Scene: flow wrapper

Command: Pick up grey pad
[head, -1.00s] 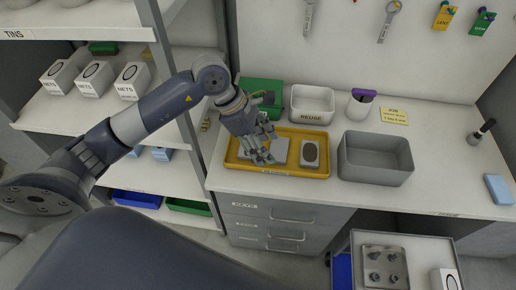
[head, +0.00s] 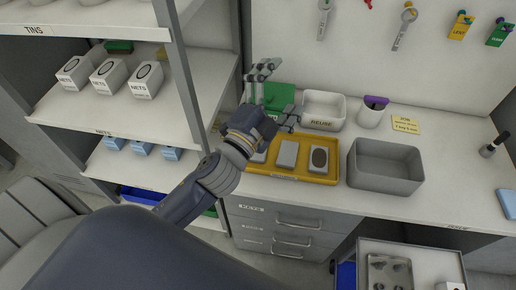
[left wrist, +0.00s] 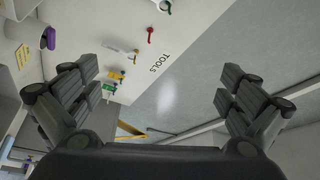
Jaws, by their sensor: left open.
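A plain grey pad (head: 287,153) lies in the yellow tray (head: 302,177) on the worktop, between a pad with a dark oval (head: 319,159) and another pale piece (head: 259,154) partly hidden by my arm. My left gripper (head: 274,96) is above the back left of the tray, turned toward the back wall, apart from the pad. In the left wrist view its fingers (left wrist: 158,88) are spread wide with nothing between them. No pad shows in that view. My right gripper is not in view.
Behind the tray stand a green bin (head: 279,97) and a white REUSE bin (head: 323,108). A grey bin (head: 385,166) stands right of the tray, with a white cup (head: 372,114) behind it. Shelf posts (head: 183,75) rise close left of my arm.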

